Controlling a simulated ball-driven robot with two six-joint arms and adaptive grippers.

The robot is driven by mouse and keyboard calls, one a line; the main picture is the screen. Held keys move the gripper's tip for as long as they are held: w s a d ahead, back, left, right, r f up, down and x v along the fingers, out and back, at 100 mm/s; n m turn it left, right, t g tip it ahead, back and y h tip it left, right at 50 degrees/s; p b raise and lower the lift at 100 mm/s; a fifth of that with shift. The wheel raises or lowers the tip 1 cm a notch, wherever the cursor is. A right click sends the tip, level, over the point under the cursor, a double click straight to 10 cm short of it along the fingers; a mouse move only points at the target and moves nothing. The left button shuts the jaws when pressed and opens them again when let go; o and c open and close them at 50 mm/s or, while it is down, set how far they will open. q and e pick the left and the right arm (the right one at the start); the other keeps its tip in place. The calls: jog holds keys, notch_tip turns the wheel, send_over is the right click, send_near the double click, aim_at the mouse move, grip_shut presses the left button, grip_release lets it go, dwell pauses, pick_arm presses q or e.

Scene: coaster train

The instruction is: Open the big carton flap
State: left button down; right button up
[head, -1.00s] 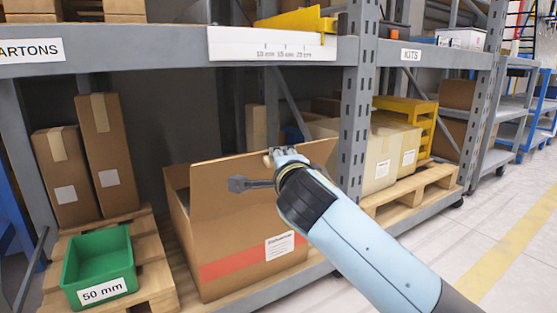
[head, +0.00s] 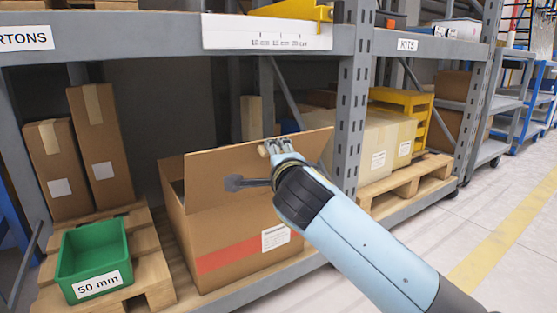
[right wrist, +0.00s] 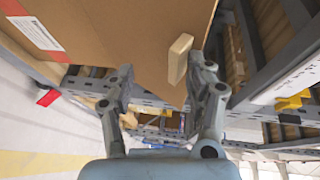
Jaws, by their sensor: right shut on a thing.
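The big carton (head: 225,240) stands on the lower shelf, with a red band and a white label on its front. Its big flap (head: 225,180) stands up along the front side, tilted, and hides most of the inside. My right gripper (head: 279,146) is shut on the flap at its upper edge. In the right wrist view the flap (right wrist: 120,40) fills the top, and my right gripper's fingers (right wrist: 165,85) are at its edge, with a small tan block (right wrist: 180,58) beside one finger. My left gripper is not in view.
A green bin (head: 95,255) marked 50 mm sits on a pallet left of the carton, before two tall cartons (head: 102,145). A grey shelf post (head: 350,130) stands close at right. The upper shelf beam (head: 120,37) runs above. Open floor (head: 480,230) lies at right.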

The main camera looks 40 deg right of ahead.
jog(key=shift+s+f, duration=0.1)
jog(key=shift+f, duration=0.35)
jog(key=v, duration=0.7)
jog(key=shift+r, duration=0.45)
jog(key=shift+a, duration=0.15)
